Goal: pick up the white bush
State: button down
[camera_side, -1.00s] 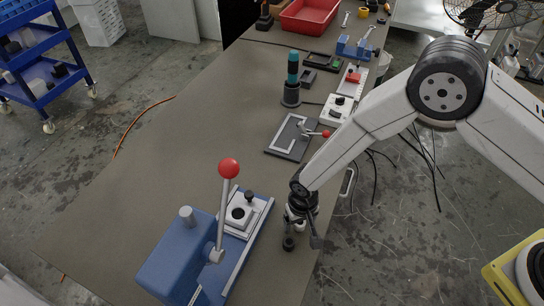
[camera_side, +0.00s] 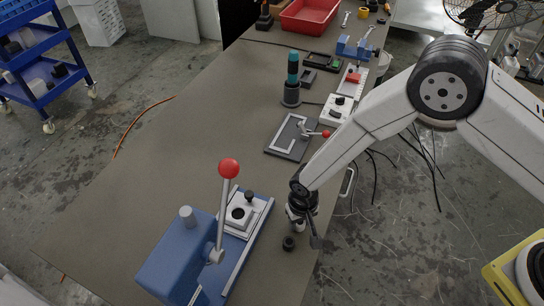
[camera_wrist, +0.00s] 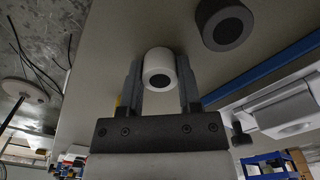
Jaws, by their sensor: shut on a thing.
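The white bush (camera_wrist: 159,68) is a short white cylinder with a dark hole in its end. In the wrist view it sits between the two fingers of my gripper (camera_wrist: 160,80), which is shut on it. In the side view my gripper (camera_side: 298,224) is just above the table near its right edge. The bush there is small and mostly hidden by the gripper, with only a bit of white showing.
A black bush (camera_side: 288,242) stands on the table beside my gripper; it shows in the wrist view too (camera_wrist: 223,25). A blue press (camera_side: 183,262) with a red-knobbed lever (camera_side: 229,168) is to the left. A flat fixture (camera_side: 290,138) lies farther back.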

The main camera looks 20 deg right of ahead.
jog(key=shift+r, duration=0.1)
jog(key=shift+r, duration=0.8)
jog(key=s+d+r, duration=0.6)
jog(key=s+r, duration=0.5)
jog(key=s, duration=0.1)
jog(key=shift+s+d, duration=0.2)
jog(key=shift+d, duration=0.05)
jog(key=w+a+n, duration=0.9)
jog(key=w+a, duration=1)
jog(key=a, duration=0.1)
jog(key=shift+a+r, duration=0.25)
jog(key=shift+r, duration=0.2)
